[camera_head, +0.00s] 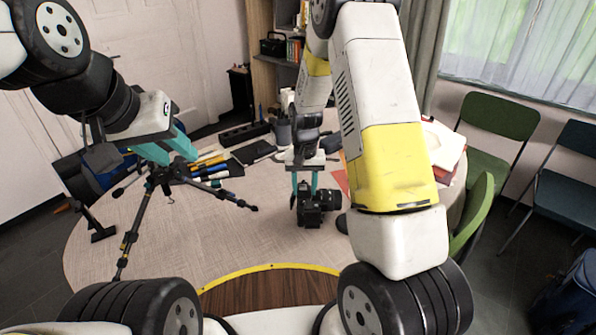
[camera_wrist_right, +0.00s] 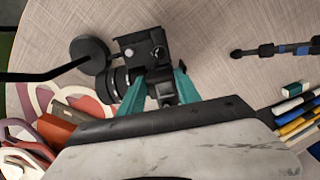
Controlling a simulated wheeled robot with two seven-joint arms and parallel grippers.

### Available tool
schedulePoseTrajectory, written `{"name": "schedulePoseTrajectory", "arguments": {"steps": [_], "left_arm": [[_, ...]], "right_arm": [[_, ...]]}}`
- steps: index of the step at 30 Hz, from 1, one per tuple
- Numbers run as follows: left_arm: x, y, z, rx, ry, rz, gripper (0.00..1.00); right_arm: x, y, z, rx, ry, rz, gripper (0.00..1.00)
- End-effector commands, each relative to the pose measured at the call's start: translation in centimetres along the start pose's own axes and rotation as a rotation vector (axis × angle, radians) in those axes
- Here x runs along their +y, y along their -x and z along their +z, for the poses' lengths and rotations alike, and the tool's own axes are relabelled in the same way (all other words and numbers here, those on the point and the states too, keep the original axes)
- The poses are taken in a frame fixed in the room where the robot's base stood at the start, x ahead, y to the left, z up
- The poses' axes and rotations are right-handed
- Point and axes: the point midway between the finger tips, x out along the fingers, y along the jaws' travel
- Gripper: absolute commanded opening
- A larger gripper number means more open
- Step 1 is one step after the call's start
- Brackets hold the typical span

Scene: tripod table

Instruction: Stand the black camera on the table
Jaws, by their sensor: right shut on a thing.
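The black camera (camera_head: 310,207) is near the middle of the round table (camera_head: 215,245), lens toward the right in the head view. It looks upright; I cannot tell whether its base touches the tabletop. My right gripper (camera_head: 304,184) comes down from above and is shut on it. In the right wrist view the camera (camera_wrist_right: 143,48) shows beyond the teal fingers of the gripper (camera_wrist_right: 162,88). My left gripper (camera_head: 166,150) is above the top of a black tripod (camera_head: 130,238); its fingertips are not clear enough to tell open from shut.
The tripod's legs spread over the left of the table. Markers (camera_head: 208,172) lie behind it. A round black disc (camera_wrist_right: 90,52) lies beside the camera lens. Books (camera_head: 442,148) are at the right edge. The table front is clear. Green chairs (camera_head: 497,135) stand to the right.

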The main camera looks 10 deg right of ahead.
Motion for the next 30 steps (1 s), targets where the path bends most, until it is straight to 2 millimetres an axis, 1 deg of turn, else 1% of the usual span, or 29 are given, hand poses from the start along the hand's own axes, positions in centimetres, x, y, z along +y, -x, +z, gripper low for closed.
{"name": "schedulePoseTrajectory", "arguments": {"steps": [12,13,16,17,26,30], "left_arm": [[0.0,0.0,0.0,0.000,0.000,0.000,0.36],[0.0,0.0,0.0,0.000,0.000,0.000,0.36],[0.0,0.0,0.0,0.000,0.000,0.000,0.36],[0.0,0.0,0.0,0.000,0.000,0.000,0.36],[0.0,0.0,0.0,0.000,0.000,0.000,0.36],[0.0,0.0,0.0,0.000,0.000,0.000,0.36]], "right_arm": [[0.0,-0.1,-0.1,0.003,0.000,-0.001,0.00],[0.0,-0.1,-0.1,0.003,0.000,-0.001,0.44],[0.0,-0.1,-0.1,0.003,0.000,-0.001,0.63],[0.0,-0.2,-0.1,0.003,0.000,-0.001,0.65],[0.0,-0.2,0.1,-0.001,0.000,0.000,0.65],[0.0,1.3,-0.1,0.003,0.000,-0.001,0.65]]}}
